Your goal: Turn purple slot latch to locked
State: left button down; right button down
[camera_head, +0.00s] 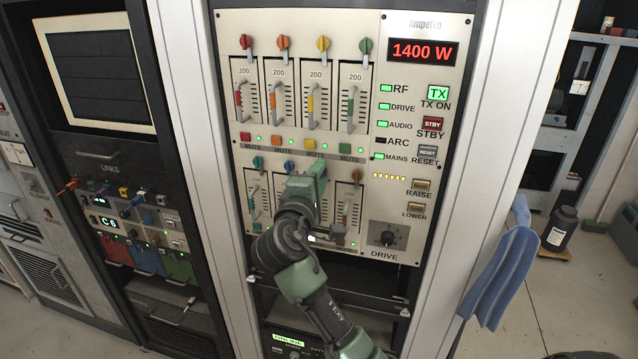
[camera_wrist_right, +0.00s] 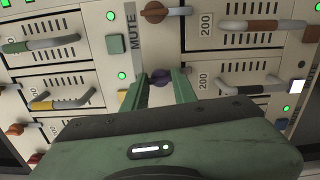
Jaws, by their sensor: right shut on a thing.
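The purple slot latch (camera_wrist_right: 161,77) shows in the right wrist view as a dark purple knob between the fingertips of my right gripper (camera_wrist_right: 160,82). The gripper is shut on it, and its green fingers stand on either side. Most of the latch is hidden, so I cannot tell which way its lever points. In the head view my right gripper (camera_head: 319,168) is at the top of the lower module row and covers the purple latch. My left gripper is not in view.
Close by are a brown latch (camera_head: 356,175), a blue latch (camera_head: 289,166) and a teal latch (camera_head: 258,162). Module handles stick out below them. The drive knob (camera_head: 388,238) is to the right. A blue cloth (camera_head: 500,275) hangs further right.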

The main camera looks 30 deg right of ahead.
jog(key=shift+f+m+b, duration=0.2)
jog(key=shift+m+b, duration=0.1)
jog(key=shift+m, duration=0.2)
jog(key=c, duration=1.4)
grip_release()
jog(key=shift+o, duration=1.4)
jog(key=shift+r, duration=0.15)
jog(key=b+v, duration=0.2)
jog(key=v, duration=0.6)
jog(key=shift+b, duration=0.3)
